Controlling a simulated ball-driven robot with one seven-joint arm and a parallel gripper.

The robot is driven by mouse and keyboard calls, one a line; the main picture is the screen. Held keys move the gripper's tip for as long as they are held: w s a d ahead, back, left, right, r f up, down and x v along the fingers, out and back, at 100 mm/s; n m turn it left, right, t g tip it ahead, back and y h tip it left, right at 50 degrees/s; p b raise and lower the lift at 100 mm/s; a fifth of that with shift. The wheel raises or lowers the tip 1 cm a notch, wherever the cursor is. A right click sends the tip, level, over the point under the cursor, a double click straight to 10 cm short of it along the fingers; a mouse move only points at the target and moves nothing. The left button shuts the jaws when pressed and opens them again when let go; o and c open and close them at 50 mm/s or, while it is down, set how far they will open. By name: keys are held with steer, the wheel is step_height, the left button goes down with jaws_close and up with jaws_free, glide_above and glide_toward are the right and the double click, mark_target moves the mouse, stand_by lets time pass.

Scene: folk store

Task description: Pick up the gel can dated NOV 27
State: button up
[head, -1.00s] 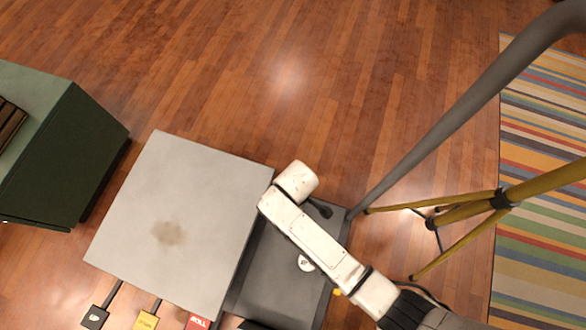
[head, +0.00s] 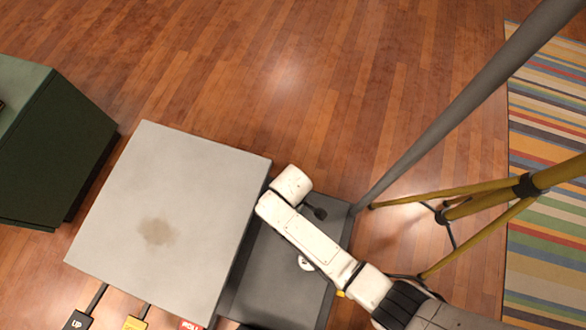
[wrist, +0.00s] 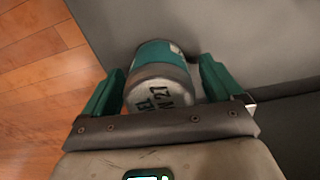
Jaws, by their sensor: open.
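A teal and silver can (wrist: 157,82) lies between the fingers of my open gripper (wrist: 161,84) in the wrist view. Its pale end faces my wrist and carries dark lettering. I can read "EL" and "27"; the month before the 27 is cut off and not clear. One teal finger is on each side of the can, and the gripper is not shut on it. I cannot tell whether a finger touches it. In the head view my white arm reaches toward a grey platform; the can and fingertips cannot be made out there.
A light grey slab (head: 185,190) with a brown stain is left of my arm. A dark green cabinet (head: 55,150) stands at far left. A yellow-legged stand (head: 470,205) and a striped rug (head: 550,230) are at right. Wooden floor is open at the top.

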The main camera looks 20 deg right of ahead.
steer(key=c, duration=1.2)
